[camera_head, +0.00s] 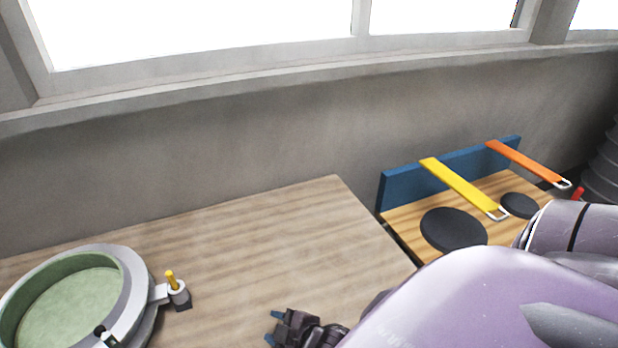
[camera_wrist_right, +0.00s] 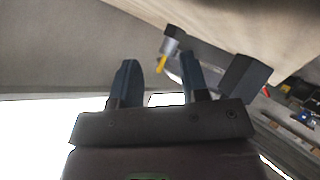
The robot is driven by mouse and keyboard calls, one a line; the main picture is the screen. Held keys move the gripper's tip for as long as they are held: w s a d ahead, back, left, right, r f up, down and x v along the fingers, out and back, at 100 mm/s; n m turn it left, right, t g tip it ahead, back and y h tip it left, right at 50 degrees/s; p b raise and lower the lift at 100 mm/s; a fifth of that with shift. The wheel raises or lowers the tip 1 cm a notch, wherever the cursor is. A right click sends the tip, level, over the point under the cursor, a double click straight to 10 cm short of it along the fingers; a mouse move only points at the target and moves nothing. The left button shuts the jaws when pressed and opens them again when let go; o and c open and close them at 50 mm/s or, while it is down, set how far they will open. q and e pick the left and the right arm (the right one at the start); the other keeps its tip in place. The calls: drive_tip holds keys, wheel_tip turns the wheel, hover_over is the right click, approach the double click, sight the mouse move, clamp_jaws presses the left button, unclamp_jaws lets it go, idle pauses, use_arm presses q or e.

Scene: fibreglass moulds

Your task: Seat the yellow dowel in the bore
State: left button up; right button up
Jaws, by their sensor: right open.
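The yellow dowel (camera_head: 171,280) stands nearly upright at a pale ring-shaped lug (camera_head: 178,292) on the right side of the round mould (camera_head: 137,292), with much of its length above the lug. The bore is hidden, and I cannot tell how deep the dowel sits. A dark block (camera_head: 181,303) is under the lug. My right gripper (camera_head: 272,327) is open and empty over the table, to the right of the dowel and apart from it. In the right wrist view the dowel (camera_wrist_right: 161,64) shows beyond the gap between the open fingers. My left gripper is not in view.
A black-topped fitting (camera_head: 101,332) is on the mould's front rim. Beyond, a lower wooden surface holds black discs (camera_head: 453,230), a yellow strap (camera_head: 460,185) and an orange strap (camera_head: 525,162) over a blue board (camera_head: 400,188).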

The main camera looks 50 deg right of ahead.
drive_tip(key=s+d+m, duration=0.1)
drive_tip(key=s+m, duration=0.1)
drive_tip(key=s+d+f+m+h, duration=0.1)
drive_tip(key=s+m, duration=0.1)
drive_tip(key=m, duration=0.1)
drive_tip(key=s+d+f+m, duration=0.1)
drive_tip(key=d+m, duration=0.1)
drive_tip(key=m, duration=0.1)
drive_tip(key=shift+s+f+g+h, duration=0.2)
drive_tip(key=shift+s+g+h, duration=0.2)
drive_tip(key=shift+w+a+f+b, duration=0.1)
drive_tip(key=shift+f+b, duration=0.15)
drive_tip(key=shift+b, duration=0.15)
drive_tip(key=shift+r, duration=0.1)
